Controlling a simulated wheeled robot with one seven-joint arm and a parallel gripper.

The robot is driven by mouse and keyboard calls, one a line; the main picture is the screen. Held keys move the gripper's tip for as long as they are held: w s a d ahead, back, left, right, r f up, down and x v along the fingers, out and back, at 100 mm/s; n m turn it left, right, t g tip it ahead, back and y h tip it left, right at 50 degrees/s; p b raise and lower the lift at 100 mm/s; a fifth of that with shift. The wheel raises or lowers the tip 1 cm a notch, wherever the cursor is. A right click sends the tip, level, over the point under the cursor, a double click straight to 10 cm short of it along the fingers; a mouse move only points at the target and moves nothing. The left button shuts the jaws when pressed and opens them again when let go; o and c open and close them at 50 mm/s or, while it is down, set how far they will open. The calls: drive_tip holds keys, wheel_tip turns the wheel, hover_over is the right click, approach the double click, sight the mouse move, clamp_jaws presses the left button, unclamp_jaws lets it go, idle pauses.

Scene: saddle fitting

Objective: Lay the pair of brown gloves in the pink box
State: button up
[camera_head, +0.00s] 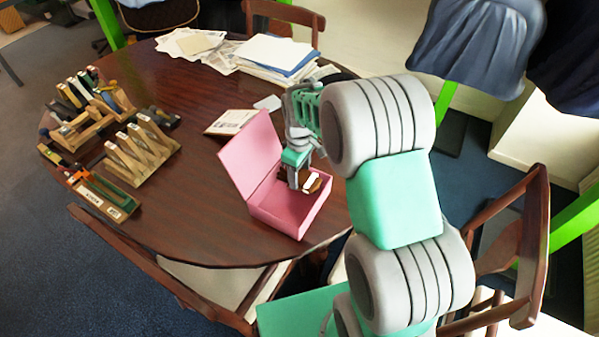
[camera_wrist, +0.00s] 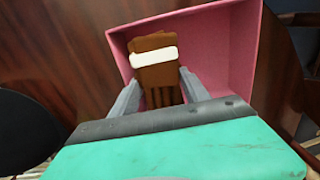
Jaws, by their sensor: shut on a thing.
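The pink box (camera_head: 288,214) stands open on the table, its lid tilted up on the left side in the head view. It also shows in the wrist view (camera_wrist: 226,50). The brown gloves (camera_wrist: 158,76), with a white band around them, are between the fingers of my gripper (camera_wrist: 160,92). My gripper (camera_head: 300,184) is shut on the gloves, over the box opening. In the head view the gloves (camera_head: 313,187) show partly beside the fingers, within the box outline. I cannot tell whether they touch the box floor.
Wooden racks with several tools (camera_head: 142,150) stand at the table's left. Papers (camera_head: 272,54) lie at the back, and a booklet (camera_head: 230,122) lies behind the box. A chair (camera_head: 520,240) is at the right. The table (camera_head: 195,210) is clear left of the box.

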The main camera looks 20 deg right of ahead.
drive_tip(key=shift+f, duration=0.4)
idle(0.6)
idle(0.5)
drive_tip(key=o, duration=1.5)
drive_tip(key=shift+c, duration=0.2)
drive_tip(key=shift+c, duration=0.2)
drive_tip(key=o, duration=0.3)
drive_tip(key=shift+o, duration=0.2)
drive_tip(key=shift+r, duration=0.1)
